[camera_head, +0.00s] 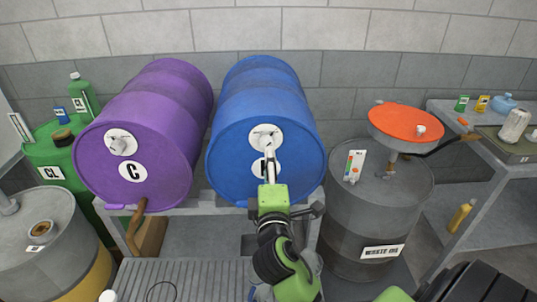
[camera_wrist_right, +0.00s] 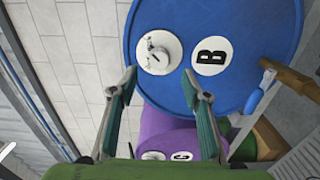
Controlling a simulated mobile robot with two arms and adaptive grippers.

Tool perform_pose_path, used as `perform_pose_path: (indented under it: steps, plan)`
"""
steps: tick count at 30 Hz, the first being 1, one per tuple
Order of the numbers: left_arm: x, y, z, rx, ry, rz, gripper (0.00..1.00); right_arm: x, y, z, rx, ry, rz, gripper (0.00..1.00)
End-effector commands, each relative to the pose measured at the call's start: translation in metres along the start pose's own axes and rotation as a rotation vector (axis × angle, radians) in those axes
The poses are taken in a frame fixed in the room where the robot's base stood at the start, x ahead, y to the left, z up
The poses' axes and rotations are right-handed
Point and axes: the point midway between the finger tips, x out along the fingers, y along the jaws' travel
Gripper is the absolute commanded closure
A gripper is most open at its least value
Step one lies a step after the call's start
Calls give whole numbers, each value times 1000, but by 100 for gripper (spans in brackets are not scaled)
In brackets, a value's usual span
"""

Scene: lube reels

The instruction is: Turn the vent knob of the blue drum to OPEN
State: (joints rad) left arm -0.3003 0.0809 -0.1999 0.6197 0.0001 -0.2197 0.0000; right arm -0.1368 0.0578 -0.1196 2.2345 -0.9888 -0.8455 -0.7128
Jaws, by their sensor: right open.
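The blue drum (camera_head: 240,110) lies on its side on a rack, its round face toward me. Its vent knob (camera_head: 265,136) sits on a white round plate in the upper part of that face, above a white label partly hidden by my gripper. My right gripper (camera_head: 269,155) is in front of the drum face, just below the knob in the head view. In the right wrist view, the fingers of my right gripper (camera_wrist_right: 159,82) are spread and empty, and the knob (camera_wrist_right: 158,53) lies beyond the fingertips. Contact with the knob is not visible. The "B" label (camera_wrist_right: 211,58) shows beside it.
A purple drum (camera_head: 155,105) marked C lies to the left on the same rack (camera_head: 160,215). A grey waste oil drum (camera_head: 375,215) with an orange funnel (camera_head: 405,123) stands close on the right. A side table (camera_head: 470,190) holds small containers.

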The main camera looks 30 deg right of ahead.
Motion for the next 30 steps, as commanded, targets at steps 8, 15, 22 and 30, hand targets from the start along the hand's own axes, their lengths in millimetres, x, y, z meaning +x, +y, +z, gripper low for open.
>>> perform_pose_path:
  steps: [8,15,22,30]
  plan:
    - [0,1,0,0,1,1,33,-39,0,0,1,0,-2,57]
    - [0,1,-1,0,1,1,33,-44,0,0,0,-1,0,57]
    - [0,1,-1,0,1,1,33,-44,0,0,1,-1,0,57]
    - [0,1,-1,0,1,1,33,-47,-16,5,53,-6,-56,57]
